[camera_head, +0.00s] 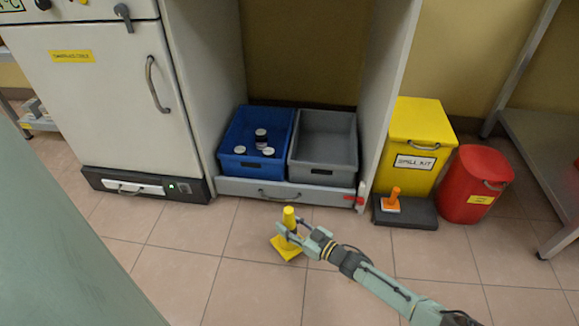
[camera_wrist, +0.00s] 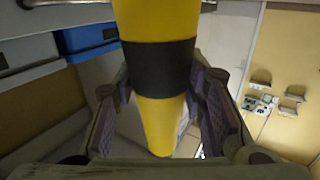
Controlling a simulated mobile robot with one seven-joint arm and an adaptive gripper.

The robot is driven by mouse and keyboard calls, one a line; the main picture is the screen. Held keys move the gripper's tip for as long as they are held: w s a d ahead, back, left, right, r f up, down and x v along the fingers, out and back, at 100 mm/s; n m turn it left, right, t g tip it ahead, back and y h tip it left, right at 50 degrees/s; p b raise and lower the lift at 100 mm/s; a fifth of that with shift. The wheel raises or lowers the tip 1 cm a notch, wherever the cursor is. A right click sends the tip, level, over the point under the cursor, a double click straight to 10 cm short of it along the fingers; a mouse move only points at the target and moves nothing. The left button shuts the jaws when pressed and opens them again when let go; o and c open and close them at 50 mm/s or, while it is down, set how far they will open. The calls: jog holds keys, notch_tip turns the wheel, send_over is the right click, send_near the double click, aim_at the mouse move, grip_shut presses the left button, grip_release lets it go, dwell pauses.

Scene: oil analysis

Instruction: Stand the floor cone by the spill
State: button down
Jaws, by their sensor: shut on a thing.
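The floor cone (camera_head: 287,249) is yellow with a square yellow base and a dark band. It is upright, in front of the drawer under the bins in the head view. My gripper (camera_head: 297,237) is shut around its upper part, reaching in from the right. In the wrist view the yellow shaft and black band of the cone (camera_wrist: 157,65) stand between the two finger pads of my gripper (camera_wrist: 160,105). I cannot tell whether the base touches the floor. I cannot make out the spill in either view.
Tiled floor (camera_head: 175,270) is clear at left.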

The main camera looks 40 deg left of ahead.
aim_at(291, 228)
jog(key=shift+w+a+f, duration=0.1)
jog(key=shift+w+a, duration=0.3)
jog(key=shift+w, duration=0.15)
jog(key=shift+f+b, duration=0.7)
jog(key=shift+f, duration=1.05)
jog(key=c, duration=1)
grip_release()
jog(key=shift+d, duration=0.4)
jog(key=d+p, duration=0.1)
jog(key=d, duration=1)
jog(key=shift+d+r+p, duration=0.15)
jog(key=shift+r+p, duration=0.2)
